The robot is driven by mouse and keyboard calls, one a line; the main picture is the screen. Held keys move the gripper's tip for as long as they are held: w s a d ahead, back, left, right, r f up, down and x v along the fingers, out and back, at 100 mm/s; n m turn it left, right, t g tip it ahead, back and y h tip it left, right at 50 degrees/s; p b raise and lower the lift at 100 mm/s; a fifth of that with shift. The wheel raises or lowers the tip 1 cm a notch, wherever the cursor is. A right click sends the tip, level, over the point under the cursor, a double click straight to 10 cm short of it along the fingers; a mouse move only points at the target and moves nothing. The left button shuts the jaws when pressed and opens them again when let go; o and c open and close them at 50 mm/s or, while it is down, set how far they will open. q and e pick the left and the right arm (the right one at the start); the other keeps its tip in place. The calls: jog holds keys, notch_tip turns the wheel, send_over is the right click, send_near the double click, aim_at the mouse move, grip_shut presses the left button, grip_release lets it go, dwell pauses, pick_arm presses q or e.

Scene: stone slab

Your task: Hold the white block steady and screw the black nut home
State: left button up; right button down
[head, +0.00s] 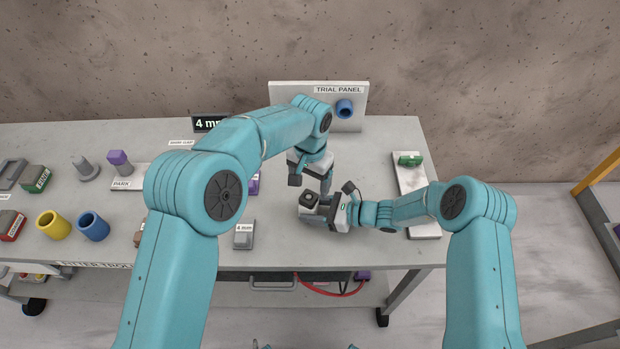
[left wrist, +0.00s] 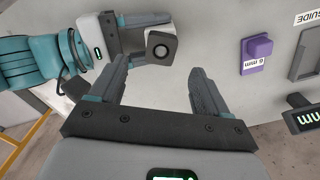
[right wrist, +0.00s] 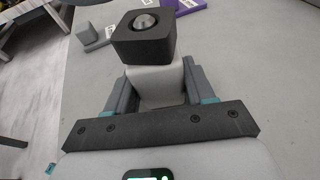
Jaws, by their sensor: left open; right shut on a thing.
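The white block (right wrist: 155,88) is clamped between the fingers of my right gripper, which also shows in the head view (head: 326,208). The square black nut (head: 309,200) sits at the top of the block; in the right wrist view the nut (right wrist: 143,40) has a round metal stud end in its hole. The nut also shows in the left wrist view (left wrist: 161,47), beyond my left fingertips. My left gripper (left wrist: 164,68) is open and empty, just above the nut and apart from it. The nut hides most of the stud.
A grey block labelled 4 mm (head: 244,240) stands left of my right gripper. A purple 6 mm block (left wrist: 257,50) shows in the left wrist view. The trial panel (head: 290,95) stands behind with a blue ring (head: 344,109).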

aim_at(310, 195)
pick_arm(q)
jog(key=shift+f, duration=2.4)
jog(key=shift+c, duration=0.3)
jog(key=c, duration=1.2)
jog(key=shift+c, duration=0.2)
